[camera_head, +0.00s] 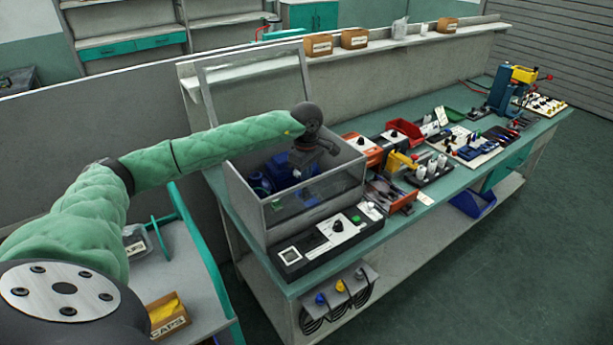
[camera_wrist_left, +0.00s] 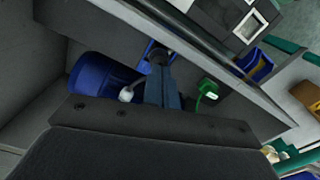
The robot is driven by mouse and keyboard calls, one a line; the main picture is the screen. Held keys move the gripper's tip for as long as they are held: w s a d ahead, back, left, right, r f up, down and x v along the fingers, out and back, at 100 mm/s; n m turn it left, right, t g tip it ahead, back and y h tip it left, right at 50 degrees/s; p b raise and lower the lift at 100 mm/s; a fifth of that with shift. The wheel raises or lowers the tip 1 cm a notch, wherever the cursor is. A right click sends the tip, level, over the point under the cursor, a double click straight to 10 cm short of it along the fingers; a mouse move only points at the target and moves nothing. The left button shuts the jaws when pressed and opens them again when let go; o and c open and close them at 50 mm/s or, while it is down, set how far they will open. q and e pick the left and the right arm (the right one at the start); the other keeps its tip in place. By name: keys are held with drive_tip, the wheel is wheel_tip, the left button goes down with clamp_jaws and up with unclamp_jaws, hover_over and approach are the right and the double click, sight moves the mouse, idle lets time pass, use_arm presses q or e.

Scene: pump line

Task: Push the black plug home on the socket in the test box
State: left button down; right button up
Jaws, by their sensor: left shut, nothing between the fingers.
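The test box (camera_head: 248,198) is the open-topped grey box with clear panels on the near left end of the bench, its lid raised. My left gripper (camera_head: 308,160) reaches down into it, above a blue pump unit (camera_head: 285,170). In the left wrist view, the shut gripper fingers (camera_wrist_left: 163,88) point at a dark round part (camera_wrist_left: 159,57), which may be the black plug or its socket; I cannot tell which, or how far it is seated. The blue motor (camera_wrist_left: 98,78) lies left of the fingers, a green connector (camera_wrist_left: 207,92) to the right. My right gripper is not in view.
A control panel (camera_head: 328,238) lies in front of the box. The box wall (camera_wrist_left: 215,55) runs close beside the gripper. Red bins (camera_head: 405,132) and tools crowd the bench to the right. A side table (camera_head: 195,275) with a caps box (camera_head: 167,312) stands at left.

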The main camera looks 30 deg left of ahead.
use_arm(q)
drive_tip(key=shift+f+b, duration=0.9)
drive_tip(key=shift+f, duration=0.25)
drive_tip(key=shift+r, duration=0.1)
wheel_tip(320, 180, up, 7)
drive_tip(key=p, duration=0.1)
drive_tip(key=shift+r+p, duration=0.2)
drive_tip(key=shift+p, duration=0.1)
idle(1.0)
idle(0.4)
